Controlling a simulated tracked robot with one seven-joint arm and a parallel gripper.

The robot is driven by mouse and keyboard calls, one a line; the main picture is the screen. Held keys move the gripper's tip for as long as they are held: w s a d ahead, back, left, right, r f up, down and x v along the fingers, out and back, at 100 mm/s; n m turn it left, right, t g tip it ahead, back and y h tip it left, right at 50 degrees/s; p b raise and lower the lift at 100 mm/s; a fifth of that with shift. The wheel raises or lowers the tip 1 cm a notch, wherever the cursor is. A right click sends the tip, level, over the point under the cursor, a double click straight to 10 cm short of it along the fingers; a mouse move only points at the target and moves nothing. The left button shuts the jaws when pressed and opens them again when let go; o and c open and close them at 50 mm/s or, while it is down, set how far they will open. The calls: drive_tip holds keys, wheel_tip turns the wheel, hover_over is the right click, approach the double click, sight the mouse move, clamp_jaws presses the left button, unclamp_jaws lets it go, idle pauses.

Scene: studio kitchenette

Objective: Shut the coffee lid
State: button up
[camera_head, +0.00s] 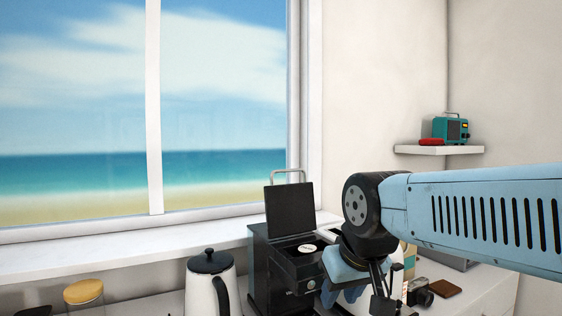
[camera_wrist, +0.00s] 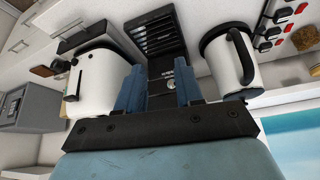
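The black coffee machine (camera_head: 270,270) stands on the counter below the window. Its flat black lid (camera_head: 289,209) is raised upright at the back, leaving the top with a round light disc (camera_head: 307,248) uncovered. My gripper (camera_head: 343,296) is just right of the machine in the head view, partly hidden by my wrist. In the wrist view, the two blue fingers (camera_wrist: 159,88) are apart with nothing held between them. The machine's dark front (camera_wrist: 168,75) and slatted tray (camera_wrist: 157,33) show beyond them; the lid cannot be made out there.
A white kettle with black handle (camera_head: 210,285) stands close left of the machine; it also shows in the wrist view (camera_wrist: 230,60). A white toaster (camera_wrist: 97,82) is on the other side. A camera (camera_head: 419,292) and brown wallet (camera_head: 446,288) lie right. A wooden-lidded jar (camera_head: 84,292) is far left.

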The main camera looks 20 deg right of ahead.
drive_tip(key=shift+a, duration=0.1)
drive_tip(key=w+r+n+g, duration=0.2)
drive_tip(key=w+r+n, duration=0.8)
drive_tip(key=w+r, duration=0.55)
drive_tip(key=w+r+n+g, duration=0.3)
drive_tip(key=w+r+n, duration=0.8)
drive_tip(key=r, duration=0.7)
drive_tip(key=shift+m, duration=0.3)
drive_tip(key=f, duration=0.4)
drive_tip(key=w+f, duration=0.1)
drive_tip(key=f, duration=0.8)
drive_tip(key=shift+w+f, duration=0.15)
drive_tip(key=shift+w, duration=0.1)
drive_tip(key=shift+c, duration=0.4)
clamp_jaws()
